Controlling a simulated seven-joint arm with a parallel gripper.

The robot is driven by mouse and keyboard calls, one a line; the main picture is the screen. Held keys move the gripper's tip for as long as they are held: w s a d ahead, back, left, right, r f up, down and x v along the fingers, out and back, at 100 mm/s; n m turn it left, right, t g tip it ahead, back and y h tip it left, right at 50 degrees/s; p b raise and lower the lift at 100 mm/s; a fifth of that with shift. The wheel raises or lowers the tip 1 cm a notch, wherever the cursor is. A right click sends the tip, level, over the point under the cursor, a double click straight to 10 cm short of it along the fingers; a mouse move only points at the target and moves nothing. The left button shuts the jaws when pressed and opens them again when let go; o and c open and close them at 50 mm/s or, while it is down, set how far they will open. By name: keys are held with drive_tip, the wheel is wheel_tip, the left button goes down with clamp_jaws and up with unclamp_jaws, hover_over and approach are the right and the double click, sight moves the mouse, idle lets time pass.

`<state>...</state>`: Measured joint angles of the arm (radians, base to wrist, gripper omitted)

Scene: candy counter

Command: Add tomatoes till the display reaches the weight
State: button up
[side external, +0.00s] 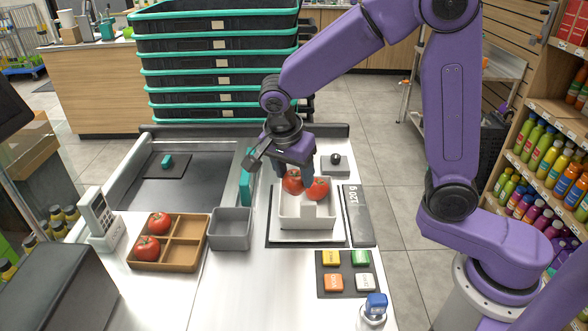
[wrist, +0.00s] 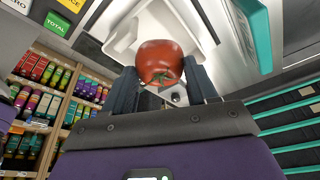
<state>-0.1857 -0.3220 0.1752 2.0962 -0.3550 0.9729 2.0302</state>
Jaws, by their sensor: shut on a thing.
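My gripper (side external: 296,176) is over the white bin (side external: 306,222) on the scale (side external: 273,228), shut on a red tomato (side external: 292,182). In the wrist view the held tomato (wrist: 158,62) sits between the two fingertips (wrist: 162,78). A second tomato (side external: 318,188) is at the right inside the bin. Whether the held tomato touches the bin floor is hidden. The scale's dark display (side external: 358,215) shows digits ending in g, sideways and hard to read. Two tomatoes (side external: 159,223) (side external: 147,248) lie in the left compartments of the brown tray (side external: 190,240).
A grey box (side external: 230,228) stands between tray and scale. A button pad (side external: 347,273) and a blue-topped stamp (side external: 375,306) are in front of the scale. Stacked black crates (side external: 215,60) stand behind.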

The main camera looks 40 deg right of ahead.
sight(293, 176)
drive_tip(key=shift+f, duration=1)
idle(0.6)
drive_tip(key=o, duration=0.8)
drive_tip(key=shift+o, duration=0.2)
drive_tip(key=shift+v, duration=3.05)
